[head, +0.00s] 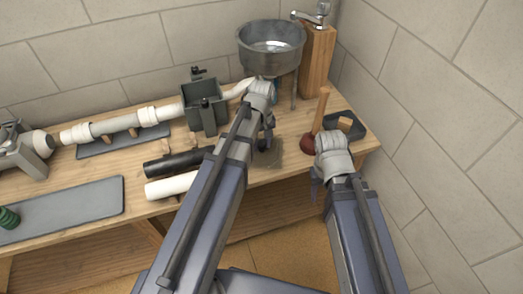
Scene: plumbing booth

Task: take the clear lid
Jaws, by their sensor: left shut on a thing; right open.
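The clear lid (270,160) is a thin, see-through greyish square near the front edge of the wooden bench (225,160). My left gripper (265,145) points down at it and is shut on its upper part. My arm and wrist partly cover this spot. I cannot tell whether the lid touches the bench top. My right gripper (318,190) is open, in front of the bench's right end. Its wrist hides part of the bench behind it.
A grey box (204,105) joins white pipe (110,124) behind. A metal basin (271,47) and wooden tap post (318,60) stand at the back. A plunger (322,110) and dark tray (345,125) are at right. Black pipe (175,163) and white pipe (170,186) lie in front.

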